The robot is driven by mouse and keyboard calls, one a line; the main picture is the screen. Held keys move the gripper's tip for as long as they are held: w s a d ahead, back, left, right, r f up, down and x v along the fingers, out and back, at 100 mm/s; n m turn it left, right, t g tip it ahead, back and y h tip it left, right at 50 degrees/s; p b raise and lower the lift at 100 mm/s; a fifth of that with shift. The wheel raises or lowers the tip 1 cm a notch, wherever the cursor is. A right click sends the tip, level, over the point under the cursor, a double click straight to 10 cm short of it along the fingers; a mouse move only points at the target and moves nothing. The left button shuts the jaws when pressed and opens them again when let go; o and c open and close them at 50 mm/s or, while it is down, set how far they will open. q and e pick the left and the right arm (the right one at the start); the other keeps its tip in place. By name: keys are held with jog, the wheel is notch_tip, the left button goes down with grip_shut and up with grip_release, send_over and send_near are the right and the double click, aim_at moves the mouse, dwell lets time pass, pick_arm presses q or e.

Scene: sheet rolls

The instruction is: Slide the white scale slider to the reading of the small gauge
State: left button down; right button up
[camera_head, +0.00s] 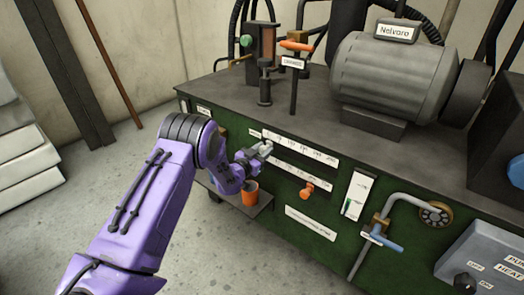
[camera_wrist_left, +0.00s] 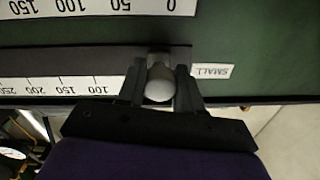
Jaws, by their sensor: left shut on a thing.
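My left gripper (camera_head: 264,148) is at the left end of the upper scale strip (camera_head: 310,152) on the green panel. In the left wrist view, where the scales appear upside down, its two fingers (camera_wrist_left: 160,85) are shut on the white slider (camera_wrist_left: 159,82), a rounded pale knob. The knob is beside the scale (camera_wrist_left: 60,85) marked 100 to 250; its lower numbers are hidden by the gripper. A "SMALL" label (camera_wrist_left: 212,71) is beside the slot. I cannot identify the small gauge or its reading. My right gripper is not in view.
An orange slider (camera_head: 307,190) sits below the lower scale strip (camera_head: 295,174). An orange cup (camera_head: 250,193) stands on a small shelf under my gripper. A blue-handled pipe (camera_head: 384,240), a vertical white indicator (camera_head: 356,195) and a grey control box (camera_head: 488,262) are farther right.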

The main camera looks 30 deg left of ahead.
pick_arm(q)
jog(key=d, duration=0.6)
jog(key=d+p, duration=0.1)
jog(key=d, duration=0.2)
jog(key=shift+s, duration=0.35)
jog(key=c, duration=0.7)
grip_release()
jog(key=shift+c, duration=0.2)
jog(key=shift+a, duration=0.1)
jog(key=shift+s, duration=0.1)
jog(key=s, duration=1)
jog(key=shift+s+a, duration=0.15)
jog(key=shift+s, duration=0.05)
